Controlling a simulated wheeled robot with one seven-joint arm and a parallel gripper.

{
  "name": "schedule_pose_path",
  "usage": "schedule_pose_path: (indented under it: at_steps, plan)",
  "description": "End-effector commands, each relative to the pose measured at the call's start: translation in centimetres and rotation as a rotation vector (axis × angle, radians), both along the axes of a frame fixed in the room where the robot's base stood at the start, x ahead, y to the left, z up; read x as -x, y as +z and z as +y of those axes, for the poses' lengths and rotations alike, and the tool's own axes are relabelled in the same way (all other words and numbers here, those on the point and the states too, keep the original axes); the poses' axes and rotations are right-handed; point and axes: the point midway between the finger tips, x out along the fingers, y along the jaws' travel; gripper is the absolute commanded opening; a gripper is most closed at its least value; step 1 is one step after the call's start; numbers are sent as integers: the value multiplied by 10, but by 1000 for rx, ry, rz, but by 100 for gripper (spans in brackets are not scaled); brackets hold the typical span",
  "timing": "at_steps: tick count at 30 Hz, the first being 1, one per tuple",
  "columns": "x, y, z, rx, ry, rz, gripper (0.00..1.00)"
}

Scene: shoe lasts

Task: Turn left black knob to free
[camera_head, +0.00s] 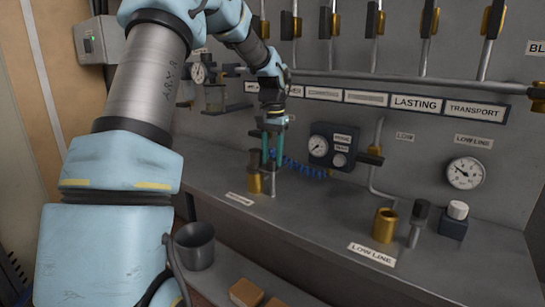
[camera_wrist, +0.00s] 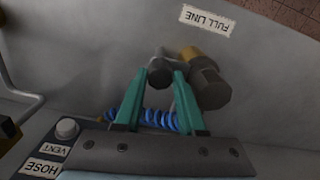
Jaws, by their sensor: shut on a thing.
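My gripper (camera_head: 272,163) points down over the left part of the bench top. Its two teal fingers are shut on the left black knob (camera_wrist: 160,73), a dark round cap between the fingertips in the wrist view. The knob's grey stem (camera_head: 272,184) stands upright on the bench in the head view. The fingers hide most of the knob there, and I cannot tell its turned position. Right beside it a dark coupling (camera_wrist: 210,88) sits in a brass cup (camera_head: 255,184). The "FULL LINE" label (camera_wrist: 207,20) lies near them.
A blue coiled hose (camera_head: 305,168) runs behind my gripper to a dark gauge box (camera_head: 334,147). To the right stand an empty brass cup (camera_head: 385,227), another black knob (camera_head: 421,209) and a white-topped block (camera_head: 456,220). The bench between is clear.

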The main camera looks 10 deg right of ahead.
Motion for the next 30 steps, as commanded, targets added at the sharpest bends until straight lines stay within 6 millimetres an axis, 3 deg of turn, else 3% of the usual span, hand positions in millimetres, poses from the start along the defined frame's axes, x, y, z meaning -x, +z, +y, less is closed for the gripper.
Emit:
schedule_pose_path:
  at_steps: [3,17,30]
  plan:
    - [0,0,0,0,0,0,0]
    - [0,1,0,-1,42,-1,0]
    - [0,2,0,0,363,-2,0]
